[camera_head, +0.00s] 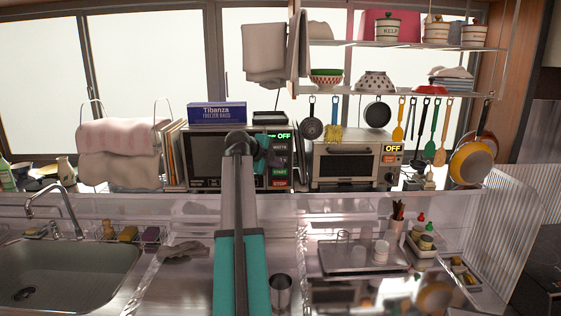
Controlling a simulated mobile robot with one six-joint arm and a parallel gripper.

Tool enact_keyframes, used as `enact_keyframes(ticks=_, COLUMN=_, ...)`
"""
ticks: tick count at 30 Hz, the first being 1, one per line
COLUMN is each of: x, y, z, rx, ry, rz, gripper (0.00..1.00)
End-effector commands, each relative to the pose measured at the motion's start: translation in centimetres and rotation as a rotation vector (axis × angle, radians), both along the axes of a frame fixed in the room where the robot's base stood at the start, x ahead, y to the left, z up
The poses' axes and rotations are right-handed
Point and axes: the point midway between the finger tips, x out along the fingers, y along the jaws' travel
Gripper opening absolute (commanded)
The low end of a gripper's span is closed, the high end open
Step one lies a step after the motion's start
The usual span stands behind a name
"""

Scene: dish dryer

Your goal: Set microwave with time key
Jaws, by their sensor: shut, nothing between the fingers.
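The microwave (208,160) stands on the ledge behind the counter, left of centre. Its display (285,135) reads OFF in green. Below it on the panel are a dark key that seems to read WATTS (279,148), a green START key (279,172) and a red STOP key (279,184). My gripper (267,152) is shut and empty in front of the panel's left and middle part, below the display. I cannot tell whether it touches the panel. I cannot make out the time key. My arm hides part of the door's right side.
A toaster oven (345,163), also showing OFF, stands to the right. A freezer-bag box (216,112) lies on the microwave. Pans and utensils hang from the shelf (410,94). A metal cup (280,290) and a tray (335,262) are on the counter; the sink (75,270) is left.

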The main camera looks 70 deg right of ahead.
Motion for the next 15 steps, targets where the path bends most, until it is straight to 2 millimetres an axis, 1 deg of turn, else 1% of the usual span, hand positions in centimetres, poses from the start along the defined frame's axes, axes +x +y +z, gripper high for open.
enact_keyframes(ticks=1, x=0.2, y=-0.6, z=-0.2, rx=0.0, ry=0.0, rz=0.0, gripper=0.0)
enact_keyframes(ticks=6, x=0.6, y=-1.5, z=-0.2, rx=0.0, ry=0.0, rz=0.0, gripper=0.0)
enact_keyframes(ticks=15, x=0.7, y=-2.1, z=-0.1, rx=0.0, ry=0.0, rz=0.0, gripper=0.0)
